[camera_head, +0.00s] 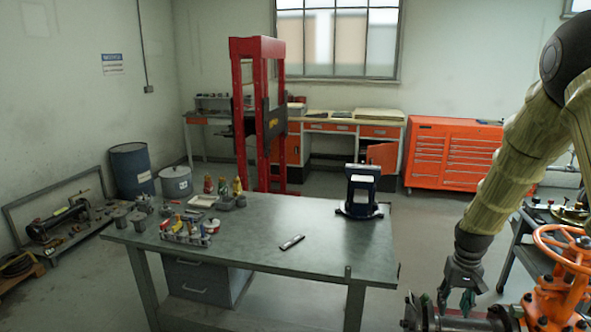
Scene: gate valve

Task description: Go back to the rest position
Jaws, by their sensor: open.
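My gripper (457,301) hangs from my arm at the lower right, pointing down. Its fingers are open with a gap between them and nothing visible held. It is just above the dark pipe end of the gate valve. The gate valve has an orange body (553,309) and an orange handwheel (566,250) at the right edge. The gripper is to the left of the handwheel and apart from it. The lower part of the valve is cut off by the frame.
A grey workbench (300,224) with tools, bottles and a dark blue device (361,190) stands left of my arm. A side table (514,264) stands behind the valve. A red press (262,112) and an orange tool cabinet (452,154) are farther back. Floor between bench and cabinet is clear.

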